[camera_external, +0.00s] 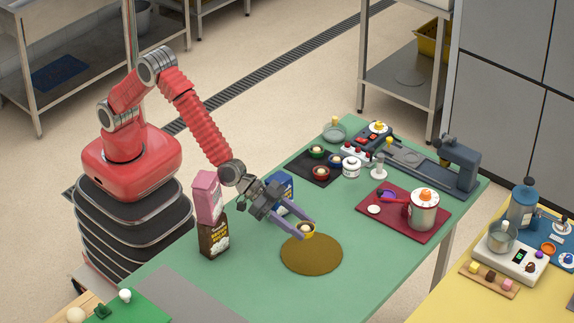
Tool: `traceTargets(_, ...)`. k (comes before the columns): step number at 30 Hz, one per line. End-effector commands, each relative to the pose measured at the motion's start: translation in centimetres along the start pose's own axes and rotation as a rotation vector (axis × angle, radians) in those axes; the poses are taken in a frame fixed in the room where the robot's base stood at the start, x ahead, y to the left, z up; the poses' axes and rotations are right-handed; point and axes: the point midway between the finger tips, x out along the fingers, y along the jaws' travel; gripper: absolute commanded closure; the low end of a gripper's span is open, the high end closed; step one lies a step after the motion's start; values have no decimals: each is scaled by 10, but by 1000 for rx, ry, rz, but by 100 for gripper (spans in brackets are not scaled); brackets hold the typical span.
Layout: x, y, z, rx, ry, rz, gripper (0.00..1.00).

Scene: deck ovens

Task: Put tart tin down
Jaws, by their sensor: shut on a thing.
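A small yellow tart tin (308,234) with a pale filling is held between the fingers of my gripper (302,228). The gripper is shut on it, and its fingers reach down and to the right.
A pink bag (206,195), a brown bag (213,238) and a blue box (280,186) stand close to my arm. A dark red tray (385,234) with a metal canister (423,213) lies to the right. The table in front of the mat is clear.

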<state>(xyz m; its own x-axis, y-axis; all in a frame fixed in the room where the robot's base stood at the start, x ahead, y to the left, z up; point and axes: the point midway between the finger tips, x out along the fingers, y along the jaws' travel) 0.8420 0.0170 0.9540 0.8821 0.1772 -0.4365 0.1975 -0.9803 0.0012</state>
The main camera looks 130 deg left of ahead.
Motion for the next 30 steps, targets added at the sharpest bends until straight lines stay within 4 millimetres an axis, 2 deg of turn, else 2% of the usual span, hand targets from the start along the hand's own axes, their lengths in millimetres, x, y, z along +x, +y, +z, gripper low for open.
traceTargets(5, 2, 0, 4, -1, -1, -1, 83)
traceTargets(16, 25, 0, 52, 1, -3, 0, 83)
traceTargets(30, 29, 0, 60, 0, -1, -1, 83)
